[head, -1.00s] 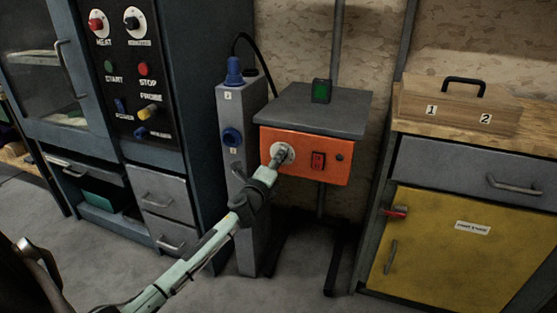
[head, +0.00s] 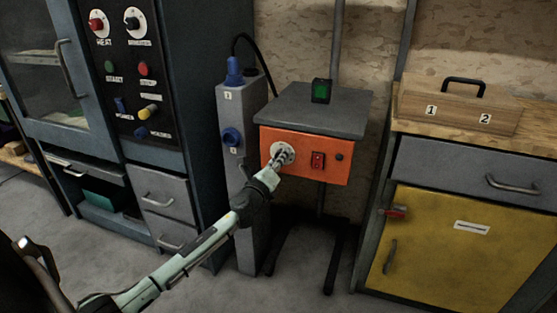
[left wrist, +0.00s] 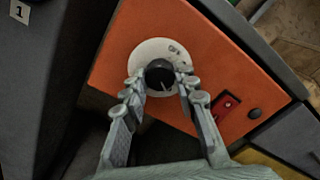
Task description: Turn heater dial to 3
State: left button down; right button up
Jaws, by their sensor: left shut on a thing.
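The heater is an orange-fronted box (head: 330,168) with a grey top. Its dial is a dark round knob (left wrist: 159,73) on a white marked disc (left wrist: 143,56); the disc (head: 289,150) also shows in the head view. My left gripper (head: 277,162) reaches the dial from the front left. In the left wrist view my left gripper (left wrist: 161,85) has one finger on each side of the knob and is shut on it. My right gripper is not in view.
A red switch (head: 318,160) sits right of the dial. A grey post with a blue socket (head: 231,138) stands close left of the heater. A yellow-doored cabinet (head: 450,250) stands right, an oven-like unit (head: 140,70) left. The floor in front is clear.

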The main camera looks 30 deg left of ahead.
pick_arm(q)
jog(key=c, duration=1.2)
grip_release()
jog(key=v, duration=1.2)
jog(key=s+d+f+n+g+y, duration=0.1)
jog(key=s+f+n+g, duration=0.35)
jog(key=f+n, duration=0.35)
jog(key=s+f+n+g+y, duration=0.1)
jog(key=s+f+n+g, duration=0.2)
jog(key=s+f+n, duration=0.5)
jog(key=s+d+f+n+g+h, duration=0.1)
jog(key=s+d+f+n+g, duration=0.1)
jog(key=s+d+f, duration=0.2)
jog(key=s+d+f+n+g+h, duration=0.2)
jog(key=s+d+f, duration=0.2)
jog(key=s+f, duration=0.1)
jog(key=s+d+f+n+g+h, duration=0.1)
jog(key=s+d+f+n+g, duration=0.1)
jog(key=f, duration=0.4)
jog(key=shift+s+d+f+n+g+h, duration=0.2)
jog(key=shift+s+d+g, duration=0.1)
jog(key=shift+s+d, duration=0.35)
jog(key=shift+s+d+f+n+g+h, duration=0.1)
jog(key=shift+s+d+g+h, duration=0.15)
jog(key=shift+s+d, duration=0.35)
